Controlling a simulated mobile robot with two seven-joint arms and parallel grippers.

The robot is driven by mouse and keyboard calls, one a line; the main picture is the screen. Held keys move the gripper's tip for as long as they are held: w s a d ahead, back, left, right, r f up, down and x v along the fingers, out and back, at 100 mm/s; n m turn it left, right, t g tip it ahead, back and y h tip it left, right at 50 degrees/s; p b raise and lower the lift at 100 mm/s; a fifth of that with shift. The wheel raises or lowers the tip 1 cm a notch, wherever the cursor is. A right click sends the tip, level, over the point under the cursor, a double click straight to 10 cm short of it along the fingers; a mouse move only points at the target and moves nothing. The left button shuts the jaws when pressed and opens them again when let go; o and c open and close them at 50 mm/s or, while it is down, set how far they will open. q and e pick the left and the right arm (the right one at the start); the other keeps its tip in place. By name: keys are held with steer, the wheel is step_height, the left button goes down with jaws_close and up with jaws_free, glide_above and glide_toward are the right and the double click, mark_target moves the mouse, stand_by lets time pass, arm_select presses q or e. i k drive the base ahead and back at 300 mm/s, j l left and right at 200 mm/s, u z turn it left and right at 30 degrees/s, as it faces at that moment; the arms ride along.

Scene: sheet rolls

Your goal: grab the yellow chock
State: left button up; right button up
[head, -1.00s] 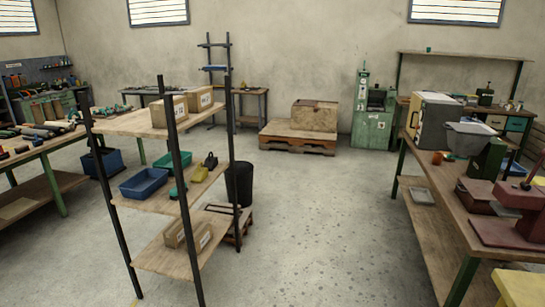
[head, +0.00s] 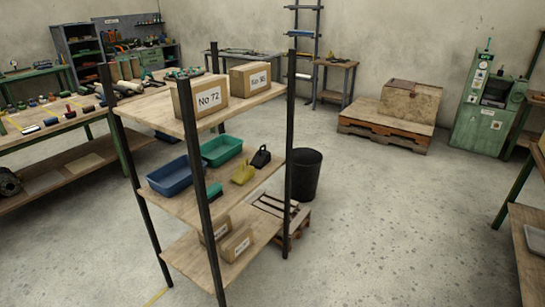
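The yellow chock (head: 243,171) sits on the middle shelf of the wooden rack (head: 180,202), towards its right end. A black chock-like object (head: 261,157) stands just right of it, and a small teal object (head: 214,190) lies to its left, partly behind a black post. Neither of my grippers is in the head view.
A blue bin (head: 172,178) and a green bin (head: 221,149) share the middle shelf. Cardboard boxes (head: 208,98) stand on the top and bottom shelves. A black barrel (head: 308,172) is behind the rack. Open floor (head: 390,220) lies to the right.

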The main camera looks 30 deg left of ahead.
mark_target(244, 172)
steer(key=i+u, duration=0.3)
steer(key=i+l+u, duration=0.35)
steer(key=i, duration=0.15)
steer(key=i+l+u, duration=0.45)
steer(key=u, duration=0.2)
steer(key=i+l+u, duration=0.5)
steer(key=u, duration=0.25)
